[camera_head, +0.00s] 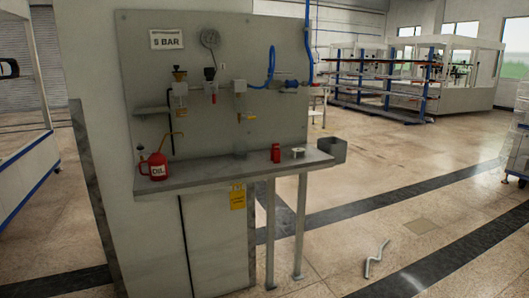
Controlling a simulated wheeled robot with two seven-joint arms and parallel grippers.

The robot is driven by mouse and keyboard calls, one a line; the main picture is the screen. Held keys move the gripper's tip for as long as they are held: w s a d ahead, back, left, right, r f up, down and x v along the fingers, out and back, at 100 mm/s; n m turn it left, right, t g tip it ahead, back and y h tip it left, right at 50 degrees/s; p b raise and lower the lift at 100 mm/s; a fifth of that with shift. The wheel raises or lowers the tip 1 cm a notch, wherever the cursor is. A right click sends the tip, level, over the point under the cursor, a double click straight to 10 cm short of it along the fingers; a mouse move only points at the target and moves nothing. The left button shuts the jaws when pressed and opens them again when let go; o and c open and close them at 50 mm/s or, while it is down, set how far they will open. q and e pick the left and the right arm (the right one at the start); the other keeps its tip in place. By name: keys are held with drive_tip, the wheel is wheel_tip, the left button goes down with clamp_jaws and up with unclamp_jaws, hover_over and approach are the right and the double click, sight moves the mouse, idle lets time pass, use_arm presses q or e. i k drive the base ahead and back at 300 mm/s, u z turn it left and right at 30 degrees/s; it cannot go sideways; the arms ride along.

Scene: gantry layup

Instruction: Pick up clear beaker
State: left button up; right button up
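A small, see-through, greyish vessel that looks like the clear beaker (240,149) stands on the grey shelf (215,177) against the wall panel. It is below a clear-bowled air unit (240,100) and is faint against the panel. Neither of my grippers is in view.
A red oil can (157,166) stands at the shelf's left end. A red bottle (276,153) and a silver ring-shaped part (298,153) are right of the beaker. A grey bin (333,150) hangs at the right end. A bent silver piece (375,259) lies on the open floor.

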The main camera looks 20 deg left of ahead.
sight(240, 147)
drive_tip(key=z, duration=0.6)
drive_tip(key=i, duration=1.3)
drive_tip(key=u, duration=0.35)
drive_tip(key=i, duration=1)
drive_tip(key=u, duration=1)
